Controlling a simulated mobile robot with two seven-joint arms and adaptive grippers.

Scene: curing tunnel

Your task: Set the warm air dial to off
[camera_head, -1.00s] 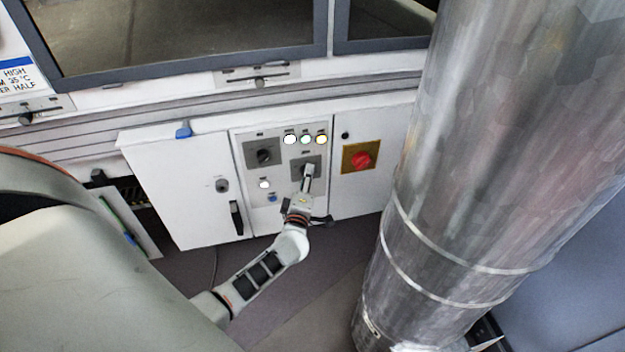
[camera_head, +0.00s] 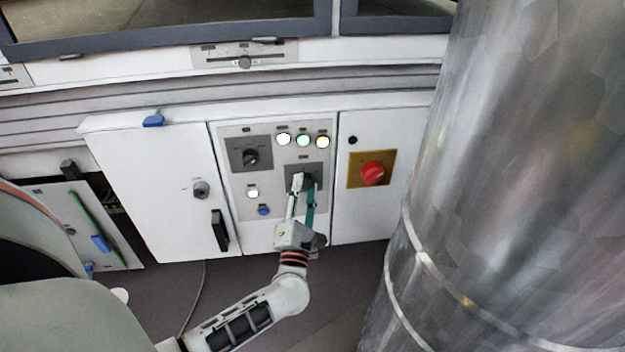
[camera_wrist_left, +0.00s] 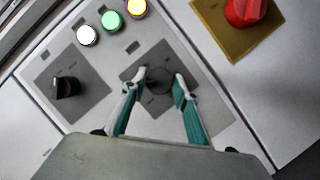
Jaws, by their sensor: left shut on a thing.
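A white control panel (camera_head: 235,213) carries two dark rotary dials on grey plates; their labels are too small to read. The lower right dial (camera_wrist_left: 158,80) sits between the fingers of my left gripper (camera_head: 305,183), which is shut on it. In the left wrist view the gripper's two teal-backed fingers (camera_wrist_left: 161,84) lie on either side of this dial and partly cover its plate. The dial's pointer direction is unclear. The upper left dial (camera_head: 250,156) is free, and it also shows in the left wrist view (camera_wrist_left: 67,87). My right gripper is not in view.
White, green and amber lamps (camera_head: 303,140) sit above the held dial. A red rotary switch (camera_head: 373,173) on a yellow plate is to the right. A white lamp (camera_head: 253,193) and blue button (camera_head: 263,211) are at lower left. A large metal cylinder (camera_head: 520,180) stands at the right.

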